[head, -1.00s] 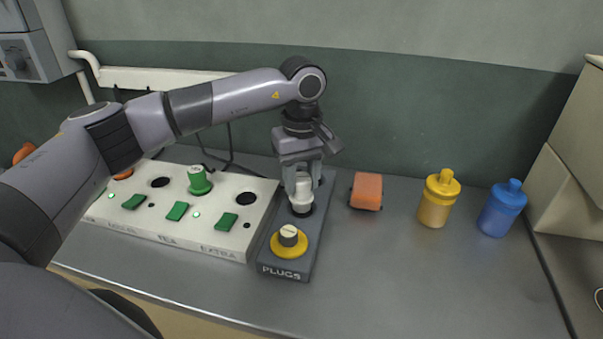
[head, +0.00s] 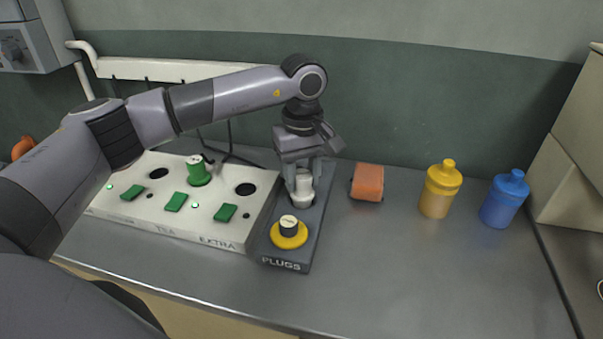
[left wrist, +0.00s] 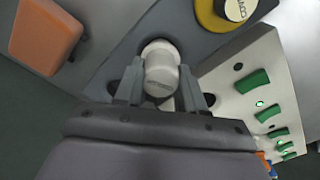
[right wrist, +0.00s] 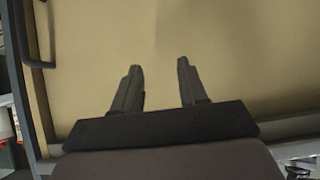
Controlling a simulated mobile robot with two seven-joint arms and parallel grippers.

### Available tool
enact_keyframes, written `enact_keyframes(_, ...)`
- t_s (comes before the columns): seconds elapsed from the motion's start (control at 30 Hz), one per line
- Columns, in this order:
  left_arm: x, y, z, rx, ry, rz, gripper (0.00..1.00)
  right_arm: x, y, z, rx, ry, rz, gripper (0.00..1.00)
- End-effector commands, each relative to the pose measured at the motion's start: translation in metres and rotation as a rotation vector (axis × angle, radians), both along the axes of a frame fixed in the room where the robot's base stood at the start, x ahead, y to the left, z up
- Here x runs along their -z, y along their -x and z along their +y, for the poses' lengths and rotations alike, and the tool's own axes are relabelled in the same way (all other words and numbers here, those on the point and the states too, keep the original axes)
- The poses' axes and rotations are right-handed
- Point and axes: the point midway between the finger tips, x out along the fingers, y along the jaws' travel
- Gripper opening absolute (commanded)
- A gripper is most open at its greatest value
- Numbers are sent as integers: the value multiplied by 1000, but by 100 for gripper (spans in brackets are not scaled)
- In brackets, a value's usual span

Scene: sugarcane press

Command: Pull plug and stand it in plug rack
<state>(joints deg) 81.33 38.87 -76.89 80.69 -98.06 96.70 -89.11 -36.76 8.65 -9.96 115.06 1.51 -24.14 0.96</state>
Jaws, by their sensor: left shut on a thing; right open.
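A white plug (head: 303,188) stands upright at the dark grey plug rack (head: 266,243), which is lettered PLUGS. My left gripper (head: 303,185) reaches down from above and is shut on this plug. The left wrist view shows the white plug (left wrist: 160,66) between both fingers. Whether its foot is fully in a rack hole is hidden. A green plug (head: 198,171) stands in the white socket panel (head: 130,208). My right gripper (right wrist: 158,88) is open and empty, away from the rack.
An orange block (head: 368,182) lies right of the rack. A yellow bottle (head: 440,190) and a blue bottle (head: 504,199) stand further right. The panel has open round holes and green switches (head: 175,202). The front right of the counter is clear.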

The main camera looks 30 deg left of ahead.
Motion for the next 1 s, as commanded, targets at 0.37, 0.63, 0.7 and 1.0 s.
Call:
enact_keyframes(0.37, 0, 0, 0, 0, 1, -1, 7, 0, 0, 0, 3, -3, 0, 43)
enact_keyframes(0.63, 0, 0, 0, 0, 1, -1, 7, -1, -1, 2, 6, -7, 0, 43)
enact_keyframes(0.7, 0, 0, 0, 0, 1, -1, 7, 0, -1, 2, 6, -7, 0, 43)
enact_keyframes(1.0, 6, 0, 0, 0, 0, 0, 7, 3, 0, 2, 5, -7, 1, 43)
